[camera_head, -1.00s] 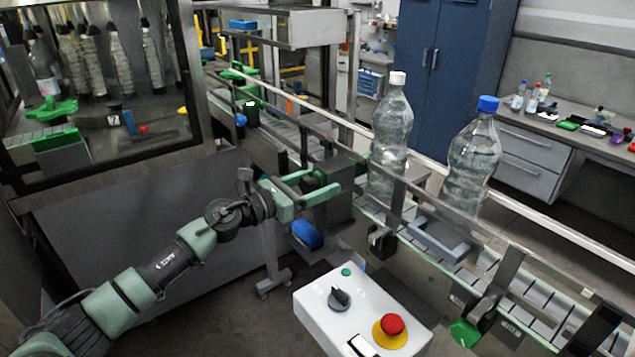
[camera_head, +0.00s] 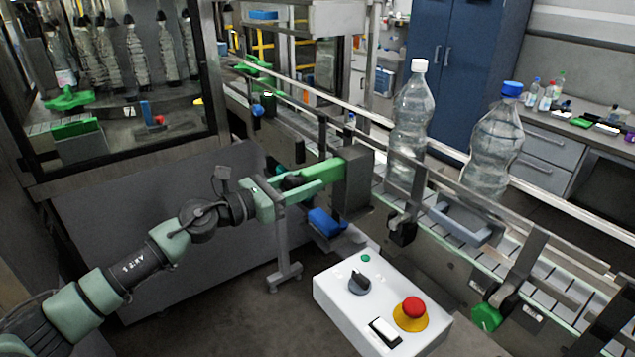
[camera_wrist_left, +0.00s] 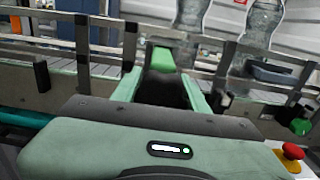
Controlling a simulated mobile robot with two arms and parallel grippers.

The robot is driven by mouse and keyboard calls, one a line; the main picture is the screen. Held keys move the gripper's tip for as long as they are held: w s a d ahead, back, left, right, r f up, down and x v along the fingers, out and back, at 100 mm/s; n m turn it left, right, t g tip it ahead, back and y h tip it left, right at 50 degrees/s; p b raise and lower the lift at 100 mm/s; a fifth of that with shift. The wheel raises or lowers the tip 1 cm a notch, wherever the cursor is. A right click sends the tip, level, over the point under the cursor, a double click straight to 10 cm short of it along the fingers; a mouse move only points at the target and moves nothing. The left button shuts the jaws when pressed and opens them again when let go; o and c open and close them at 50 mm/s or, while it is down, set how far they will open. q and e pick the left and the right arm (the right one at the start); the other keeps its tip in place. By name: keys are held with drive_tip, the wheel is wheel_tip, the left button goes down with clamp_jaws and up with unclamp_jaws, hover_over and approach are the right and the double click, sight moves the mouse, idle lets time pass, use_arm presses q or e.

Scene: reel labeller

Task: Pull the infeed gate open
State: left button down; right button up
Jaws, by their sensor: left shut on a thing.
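The infeed gate shows as a dark grey upright block (camera_head: 353,181) at the near side of the conveyor, left of the two bottles. A bright green handle (camera_head: 325,170) sticks out from it to the left. My left gripper (camera_head: 318,184) reaches in from the left and is shut on this handle. In the left wrist view, the green handle (camera_wrist_left: 163,58) stands between my two pale green fingers. The fingers and a dark area between them hide the handle's near end. My right gripper is out of view.
Two clear bottles (camera_head: 411,125) (camera_head: 492,150) stand on the conveyor (camera_head: 430,225) behind its rails. A white control box (camera_head: 335,291) with a red button (camera_head: 413,307) stands below and right of my gripper. A blue part (camera_head: 326,222) sits just under the gate. A large machine cabinet (camera_head: 120,220) fills the left.

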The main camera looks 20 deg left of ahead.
use_arm(q)
drive_tip(key=shift+s+f, duration=0.1)
drive_tip(key=shift+s+a, duration=0.1)
drive_tip(key=shift+a, duration=0.05)
drive_tip(key=shift+s+a, duration=0.1)
drive_tip(key=shift+s, duration=0.05)
drive_tip(key=c, duration=1.2)
unclamp_jaws()
drive_tip(key=shift+r, duration=0.2)
drive_tip(key=o, duration=0.4)
drive_tip(key=shift+o, duration=0.2)
drive_tip(key=shift+f, duration=0.1)
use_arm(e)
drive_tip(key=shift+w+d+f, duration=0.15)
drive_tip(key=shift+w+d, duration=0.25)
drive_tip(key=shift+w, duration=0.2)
